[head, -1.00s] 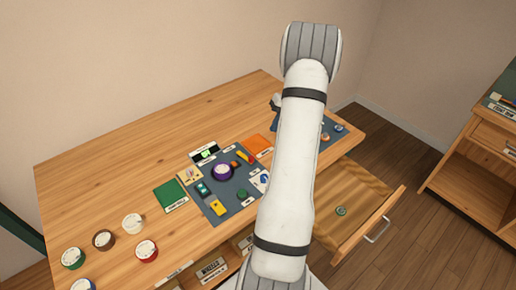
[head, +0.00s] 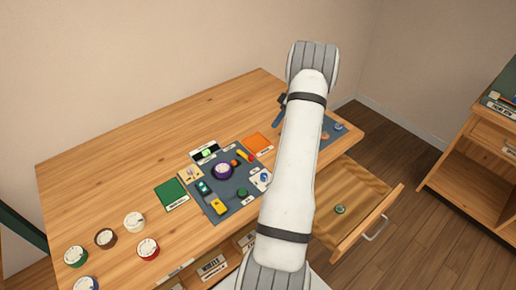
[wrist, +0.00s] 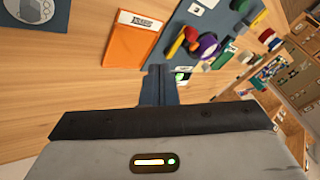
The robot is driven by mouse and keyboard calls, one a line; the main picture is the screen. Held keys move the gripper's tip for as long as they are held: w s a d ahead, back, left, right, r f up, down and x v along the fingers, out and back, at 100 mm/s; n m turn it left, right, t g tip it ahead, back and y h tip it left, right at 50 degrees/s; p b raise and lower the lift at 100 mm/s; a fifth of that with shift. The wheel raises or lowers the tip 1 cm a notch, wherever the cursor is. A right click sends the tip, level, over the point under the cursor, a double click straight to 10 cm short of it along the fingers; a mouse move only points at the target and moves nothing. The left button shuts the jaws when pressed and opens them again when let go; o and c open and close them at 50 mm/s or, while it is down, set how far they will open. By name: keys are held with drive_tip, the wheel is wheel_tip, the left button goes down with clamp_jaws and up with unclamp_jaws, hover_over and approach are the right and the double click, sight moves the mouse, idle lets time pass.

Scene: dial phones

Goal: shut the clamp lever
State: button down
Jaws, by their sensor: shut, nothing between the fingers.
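A dark grey work panel (head: 226,207) lies on the desk. On it are a purple dial (head: 222,171) and, behind it, a small yellow bar with a red end (head: 244,156), which looks like the clamp lever. In the wrist view the dial (wrist: 208,46) and the lever's red and yellow parts (wrist: 192,34) show at the upper right. I cannot tell from these frames how far the lever stands open. My gripper (wrist: 158,73) is shut and empty, apart from the lever, beyond the orange card (head: 258,144). In the head view my arm hides most of it.
An open drawer (head: 350,205) juts out at the right. The back left desktop is clear.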

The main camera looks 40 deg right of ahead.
drive_tip(key=shift+a+f, duration=0.1)
drive_tip(key=p, duration=0.3)
approach(245, 154)
drive_tip(key=f, duration=0.1)
drive_tip(key=d+f, duration=0.1)
drive_tip(key=f, duration=0.1)
drive_tip(key=shift+s+d+f, duration=0.2)
drive_tip(key=shift+d+f, duration=0.05)
drive_tip(key=shift+f, duration=0.05)
drive_tip(key=a, duration=0.1)
drive_tip(key=a+p, duration=0.1)
drive_tip(key=s+a, duration=0.1)
drive_tip(key=shift+f+p, duration=0.25)
drive_tip(key=shift+p, duration=0.05)
drive_tip(key=shift+s+a+f, duration=0.15)
drive_tip(key=shift+s+a, duration=0.1)
drive_tip(key=shift+a, duration=0.25)
drive_tip(key=shift+d, duration=0.1)
